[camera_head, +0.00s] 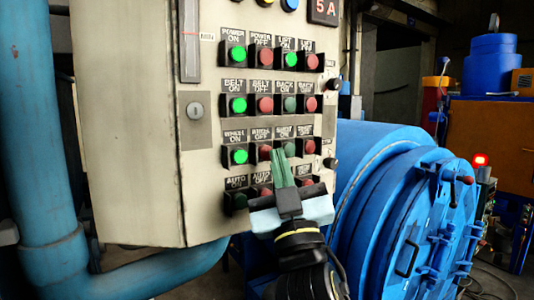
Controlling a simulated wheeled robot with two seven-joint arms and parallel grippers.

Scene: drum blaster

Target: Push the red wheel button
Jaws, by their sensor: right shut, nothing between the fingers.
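The control panel (215,60) is a beige box with rows of green and red buttons. In its third row, the red wheel button (264,152) sits just right of the lit green wheel button (240,155). My right gripper (280,153) comes up from below, shut and empty, with its green fingers pointing up at the panel. Its tips appear just right of the red wheel button, over the third row. I cannot tell whether they touch the panel. The fingers and gripper body hide parts of the two lower rows. My left gripper is not in view.
Other buttons crowd close around, including the red belt button (265,105) above. A thick blue pipe (40,130) stands on the left.

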